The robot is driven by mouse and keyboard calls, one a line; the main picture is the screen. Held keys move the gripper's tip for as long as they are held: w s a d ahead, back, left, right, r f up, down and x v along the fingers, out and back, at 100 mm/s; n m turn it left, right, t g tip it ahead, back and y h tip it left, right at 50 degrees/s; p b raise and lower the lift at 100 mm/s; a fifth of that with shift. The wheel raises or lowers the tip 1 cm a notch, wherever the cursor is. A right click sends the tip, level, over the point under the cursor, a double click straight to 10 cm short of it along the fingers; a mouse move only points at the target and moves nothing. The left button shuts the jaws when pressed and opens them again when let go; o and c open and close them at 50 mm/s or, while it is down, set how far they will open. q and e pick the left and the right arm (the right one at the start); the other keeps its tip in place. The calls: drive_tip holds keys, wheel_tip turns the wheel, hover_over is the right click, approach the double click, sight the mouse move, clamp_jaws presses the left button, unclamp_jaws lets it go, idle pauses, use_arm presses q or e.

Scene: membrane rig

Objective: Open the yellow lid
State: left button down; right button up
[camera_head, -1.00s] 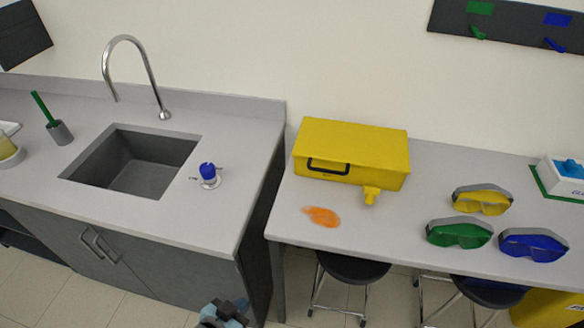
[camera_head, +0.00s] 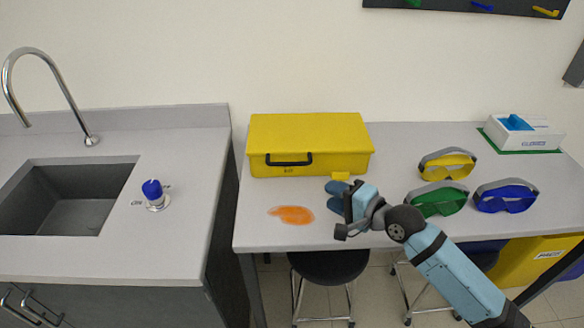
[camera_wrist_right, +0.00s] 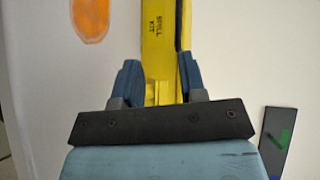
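The yellow box (camera_head: 310,160) stands at the back left of the right-hand table. Its flat yellow lid (camera_head: 308,130) is down, and a black handle (camera_head: 289,160) is on its front. My right gripper (camera_head: 334,194) is just in front of the box's right half, beside a yellow tab (camera_head: 340,176) that sticks out there. In the right wrist view, the two blue fingers (camera_wrist_right: 160,70) are apart, with yellow between them in the picture; contact cannot be told. The box front (camera_wrist_right: 158,35) there reads "SPILL KIT". My left gripper is out of view.
An orange spill (camera_head: 291,215) lies left of my right gripper. Yellow goggles (camera_head: 447,163), green goggles (camera_head: 438,201) and blue goggles (camera_head: 506,198) lie to the right, the green ones close to my arm. A glove box (camera_head: 524,133) stands at the back right. A sink (camera_head: 65,205) is at left.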

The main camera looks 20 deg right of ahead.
sight(292, 165)
drive_tip(key=shift+m+t, duration=0.3)
drive_tip(key=shift+m, duration=0.5)
drive_tip(key=x, duration=0.5)
drive_tip(key=r+x, duration=0.1)
drive_tip(key=x, duration=0.3)
drive_tip(key=w+d+r+x, duration=0.1)
drive_tip(key=x, duration=0.4)
drive_tip(key=shift+w+a, duration=0.15)
drive_tip(key=shift+w, duration=0.1)
clamp_jaws()
